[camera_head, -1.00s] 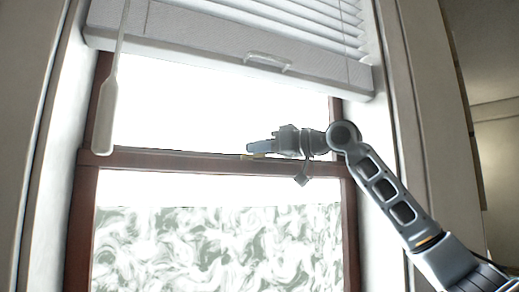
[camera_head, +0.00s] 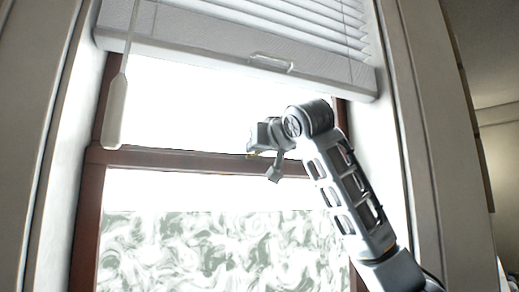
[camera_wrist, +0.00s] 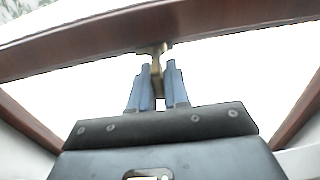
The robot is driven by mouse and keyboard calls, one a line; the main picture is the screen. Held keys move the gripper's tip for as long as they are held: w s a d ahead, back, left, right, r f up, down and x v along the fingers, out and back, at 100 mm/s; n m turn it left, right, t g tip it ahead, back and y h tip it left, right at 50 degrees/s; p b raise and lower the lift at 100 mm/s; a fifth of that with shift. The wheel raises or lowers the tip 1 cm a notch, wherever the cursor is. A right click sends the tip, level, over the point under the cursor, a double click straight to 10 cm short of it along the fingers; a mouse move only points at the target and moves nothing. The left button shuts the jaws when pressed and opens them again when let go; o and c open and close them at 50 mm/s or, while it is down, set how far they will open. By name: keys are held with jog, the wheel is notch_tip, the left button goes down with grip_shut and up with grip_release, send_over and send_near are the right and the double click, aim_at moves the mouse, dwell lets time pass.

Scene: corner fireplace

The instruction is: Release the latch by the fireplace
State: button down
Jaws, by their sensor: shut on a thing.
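The latch (camera_wrist: 155,49) is a small brass-coloured piece on the brown window rail (camera_wrist: 90,52). In the wrist view my gripper (camera_wrist: 157,72) has its two blue fingers closed around the latch's lower part, one on each side. In the head view my gripper (camera_head: 252,150) is at the middle rail (camera_head: 180,160) of the window, right of centre. There the latch shows only as a small yellowish spot (camera_head: 252,155) at the fingertips, mostly hidden by my gripper.
A white blind (camera_head: 200,45) with a clear handle (camera_head: 271,62) hangs above my gripper. A pale wand (camera_head: 116,112) hangs at the left. Brown side frames and pale walls (camera_head: 405,130) border the window. The lower pane (camera_head: 200,250) has a swirled pattern.

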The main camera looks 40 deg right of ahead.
jog(key=shift+a+m+g+h, duration=0.15)
jog(key=shift+m+g+h, duration=0.2)
jog(key=shift+h, duration=0.25)
jog(key=c, duration=1.2)
grip_release()
jog(key=shift+w, duration=0.1)
jog(key=b+v, duration=0.1)
jog(key=v, duration=0.7)
jog(key=shift+f, duration=0.1)
